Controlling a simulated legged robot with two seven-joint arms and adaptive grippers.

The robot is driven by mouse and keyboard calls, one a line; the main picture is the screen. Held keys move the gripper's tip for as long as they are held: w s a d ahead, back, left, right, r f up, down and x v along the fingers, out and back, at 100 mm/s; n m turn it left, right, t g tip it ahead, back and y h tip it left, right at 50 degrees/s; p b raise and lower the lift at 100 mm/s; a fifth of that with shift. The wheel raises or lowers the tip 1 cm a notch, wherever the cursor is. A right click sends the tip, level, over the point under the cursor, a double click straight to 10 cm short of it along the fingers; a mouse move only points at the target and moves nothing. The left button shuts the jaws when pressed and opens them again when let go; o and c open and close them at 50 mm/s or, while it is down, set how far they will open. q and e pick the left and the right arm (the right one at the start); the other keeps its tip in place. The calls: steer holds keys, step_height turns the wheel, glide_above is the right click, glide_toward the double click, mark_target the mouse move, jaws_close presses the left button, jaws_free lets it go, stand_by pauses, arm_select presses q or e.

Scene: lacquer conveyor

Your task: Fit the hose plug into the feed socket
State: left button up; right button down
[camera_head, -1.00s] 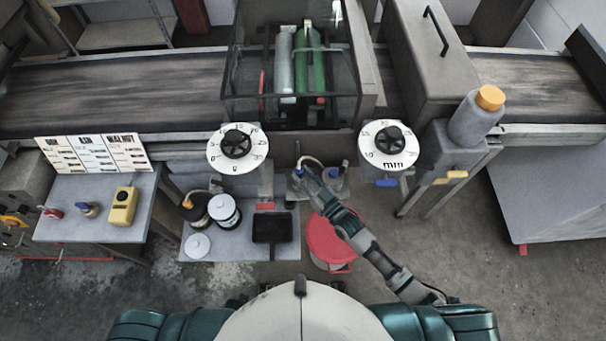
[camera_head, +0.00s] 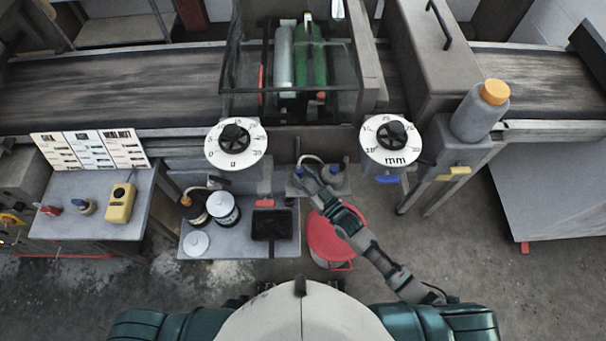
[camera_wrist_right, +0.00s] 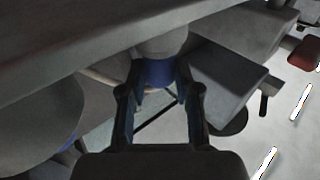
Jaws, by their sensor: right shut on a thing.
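My right gripper (camera_head: 307,180) is at the small grey fittings under the machine's front, between the two white dials. In the right wrist view my right gripper (camera_wrist_right: 160,85) has its fingers on either side of a blue collar (camera_wrist_right: 158,72), which I take to be the hose plug. A grey round body sits directly above the collar. The pale hose (camera_head: 312,159) arcs over behind the gripper; part of it shows in the wrist view (camera_wrist_right: 98,76). I cannot tell whether plug and socket are seated together. My left gripper is not in view.
A red bucket (camera_head: 328,240) stands below my right forearm. A shelf (camera_head: 230,243) at left holds cans and a black tray (camera_head: 271,225). Two dials (camera_head: 236,144) (camera_head: 391,141) flank the fittings. A grey bottle with an orange cap (camera_head: 480,112) is at right.

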steer(key=c, duration=0.7)
jaws_free()
steer(key=shift+f, duration=0.2)
steer(key=shift+c, duration=0.2)
steer(key=shift+s, duration=0.1)
steer(key=v, duration=1.2)
steer(key=shift+a, duration=0.1)
